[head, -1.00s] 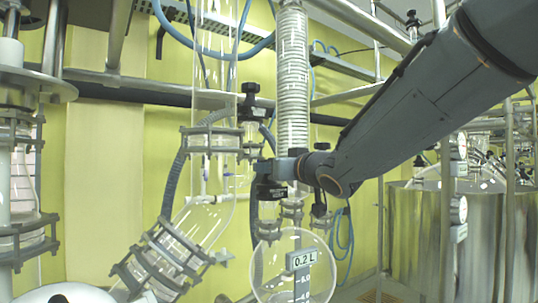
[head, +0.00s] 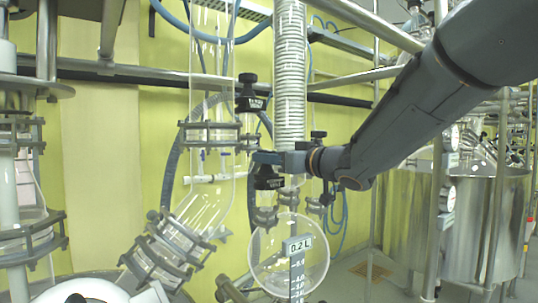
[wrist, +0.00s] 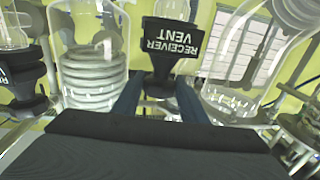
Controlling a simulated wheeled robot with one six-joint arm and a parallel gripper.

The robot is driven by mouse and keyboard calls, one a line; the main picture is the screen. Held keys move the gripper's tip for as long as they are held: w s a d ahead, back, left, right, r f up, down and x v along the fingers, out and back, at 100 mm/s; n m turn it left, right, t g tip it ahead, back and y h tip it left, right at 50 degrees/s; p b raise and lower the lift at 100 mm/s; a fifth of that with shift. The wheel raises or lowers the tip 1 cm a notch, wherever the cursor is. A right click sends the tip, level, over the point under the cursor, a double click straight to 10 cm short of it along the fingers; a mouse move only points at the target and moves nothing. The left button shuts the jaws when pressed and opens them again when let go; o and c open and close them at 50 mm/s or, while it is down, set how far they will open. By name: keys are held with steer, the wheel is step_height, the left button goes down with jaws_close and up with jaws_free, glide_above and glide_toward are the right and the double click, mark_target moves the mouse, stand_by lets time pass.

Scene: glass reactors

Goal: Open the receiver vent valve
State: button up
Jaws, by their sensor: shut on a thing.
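The receiver vent valve has a black knob with a white "RECEIVER VENT" label (wrist: 173,40), upside down at the top centre of the wrist view. In the head view its dark body (head: 268,179) sits just below my gripper (head: 266,158), above the round glass receiver. In the wrist view my gripper's two dark blue fingers (wrist: 158,100) reach up to either side of the valve's lower part and are shut on it. The exact contact is partly hidden. The round glass receiver (head: 275,262) carries a "0.2 L" tag.
Another black knob (head: 247,92) stands above and left of my gripper, and a ribbed column (head: 290,70) rises right behind it. A clamped glass tube (head: 208,160) is close on the left. Steel vessels (head: 480,220) stand at the right.

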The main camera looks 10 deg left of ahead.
steer(key=g, duration=0.1)
steer(key=n+g+y, duration=0.1)
steer(key=n+g, duration=0.1)
steer(key=shift+w+d+r+y+p, duration=0.2)
steer(key=shift+w+d+y+p, duration=0.05)
steer(key=shift+y+p, duration=0.1)
steer(key=shift+w+n+g+y, duration=0.1)
steer(key=shift+n+g+y, duration=0.45)
steer(key=shift+n+g, duration=1.1)
steer(key=shift+f+g, duration=0.1)
steer(key=shift+g, duration=0.45)
steer(key=o, duration=1.1)
steer(key=shift+d, duration=0.1)
steer(key=shift+c, duration=0.2)
steer(key=shift+d, duration=0.15)
steer(key=s+d, duration=0.1)
steer(key=d, duration=0.6)
steer(key=shift+s+d, duration=0.3)
